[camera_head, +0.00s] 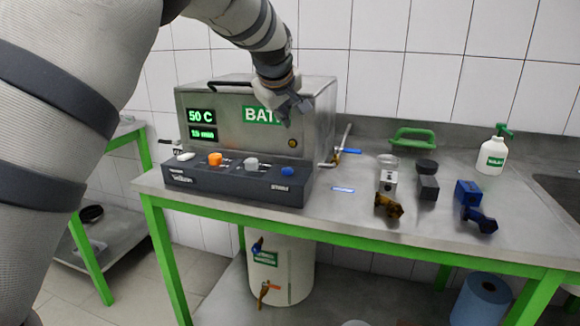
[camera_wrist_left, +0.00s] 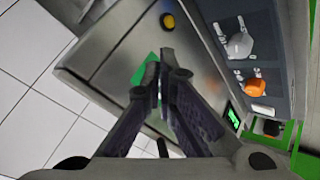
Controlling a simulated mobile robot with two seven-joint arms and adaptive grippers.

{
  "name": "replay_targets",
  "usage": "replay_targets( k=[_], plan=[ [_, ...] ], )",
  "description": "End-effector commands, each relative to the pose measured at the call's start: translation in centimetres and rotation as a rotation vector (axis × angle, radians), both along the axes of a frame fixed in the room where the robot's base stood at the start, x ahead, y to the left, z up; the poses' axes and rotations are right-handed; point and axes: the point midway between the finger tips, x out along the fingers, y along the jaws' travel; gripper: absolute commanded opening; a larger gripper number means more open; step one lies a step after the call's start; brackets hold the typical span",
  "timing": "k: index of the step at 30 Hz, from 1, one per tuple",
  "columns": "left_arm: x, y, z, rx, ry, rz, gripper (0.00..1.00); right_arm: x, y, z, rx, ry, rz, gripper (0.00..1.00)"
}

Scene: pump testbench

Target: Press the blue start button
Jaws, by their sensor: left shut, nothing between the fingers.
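The blue button (camera_head: 288,171) sits at the right end of the dark control panel (camera_head: 235,186) on the front of the metal bath machine (camera_head: 230,105). My left gripper (camera_head: 287,120) is shut and empty. It points down in front of the machine's upper face, above the blue button and apart from it. In the left wrist view its fingertips (camera_wrist_left: 164,65) are together over the machine's metal face. That view also shows the panel's grey knob (camera_wrist_left: 239,43) and orange knob (camera_wrist_left: 254,87). The blue button is not visible there. My right gripper is not in view.
A yellow indicator (camera_head: 292,143) is on the machine's face, and a black handle (camera_head: 240,84) is on top. Several metal, black and blue parts (camera_head: 388,181) stand on the bench right of it. A white bottle (camera_head: 492,156) stands farther right. Free room lies before the panel.

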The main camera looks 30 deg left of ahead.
Motion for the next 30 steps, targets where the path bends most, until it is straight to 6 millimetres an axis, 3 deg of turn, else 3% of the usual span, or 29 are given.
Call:
replay_targets(
  k=[8, 21, 30],
  plan=[
    [0.0, 0.0, -0.8, 0.000, 0.004, -0.001, 0.00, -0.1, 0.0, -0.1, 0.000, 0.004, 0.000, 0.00],
    [0.0, 0.0, -7.1, 0.000, 0.006, -0.001, 0.00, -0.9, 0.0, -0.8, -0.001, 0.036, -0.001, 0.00],
    [0.0, 0.0, -8.9, 0.000, 0.002, -0.001, 0.00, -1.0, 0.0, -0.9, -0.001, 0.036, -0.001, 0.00]
  ],
)
